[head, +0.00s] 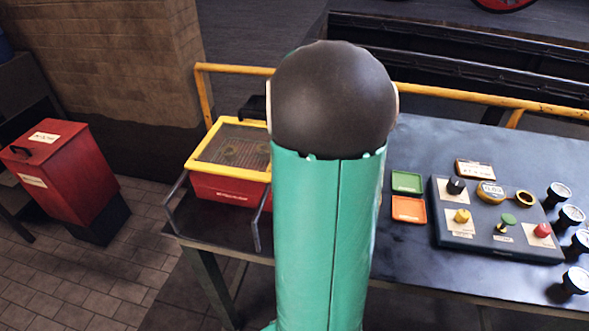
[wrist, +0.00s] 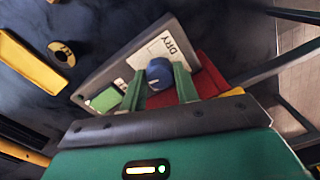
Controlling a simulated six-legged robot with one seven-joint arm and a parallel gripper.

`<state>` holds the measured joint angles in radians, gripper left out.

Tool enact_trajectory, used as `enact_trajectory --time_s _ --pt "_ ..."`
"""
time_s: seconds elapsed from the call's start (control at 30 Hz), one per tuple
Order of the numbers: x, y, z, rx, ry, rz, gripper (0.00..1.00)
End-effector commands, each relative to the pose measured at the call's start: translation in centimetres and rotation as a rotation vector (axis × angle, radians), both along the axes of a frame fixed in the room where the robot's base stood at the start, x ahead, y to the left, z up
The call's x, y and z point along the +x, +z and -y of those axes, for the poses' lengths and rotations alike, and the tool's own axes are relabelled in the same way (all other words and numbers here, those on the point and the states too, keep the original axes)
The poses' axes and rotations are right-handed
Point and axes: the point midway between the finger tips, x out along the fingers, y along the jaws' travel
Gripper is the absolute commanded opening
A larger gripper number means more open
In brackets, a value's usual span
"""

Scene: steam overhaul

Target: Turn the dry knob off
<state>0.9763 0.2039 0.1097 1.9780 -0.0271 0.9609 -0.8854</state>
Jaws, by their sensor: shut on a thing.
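In the wrist view a grey control box (wrist: 128,62) carries a white label (wrist: 164,45) reading DRY. The dark blue dry knob (wrist: 158,72) sits on the box beside that label, with a pale mark on its face. My gripper (wrist: 160,80) has its green fingers on either side of the knob and is shut on it. A green part (wrist: 103,98) sits on the same box, left of the fingers. In the head view my arm hides the knob and the gripper.
In the head view a red basin with a yellow-framed top (head: 228,146) stands left of my arm. Green (head: 407,182) and orange (head: 408,209) trays and another control panel (head: 490,244) lie to the right, near several gauges. A yellow rail (head: 460,95) runs behind the bench.

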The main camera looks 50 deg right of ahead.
Motion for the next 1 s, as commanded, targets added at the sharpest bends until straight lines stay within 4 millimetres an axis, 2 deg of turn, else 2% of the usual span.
enact_trajectory --time_s 0.4,0.93,0.97,1.0 --pt "0.0 0.08 0.02 0.0 0.206 0.001 0.08" --pt "0.01 0.07 0.03 -0.001 0.234 0.0 0.08" --pt "0.01 0.07 0.03 -0.001 0.234 0.0 0.32" --pt "0.01 0.06 0.03 -0.001 0.234 0.0 0.4"
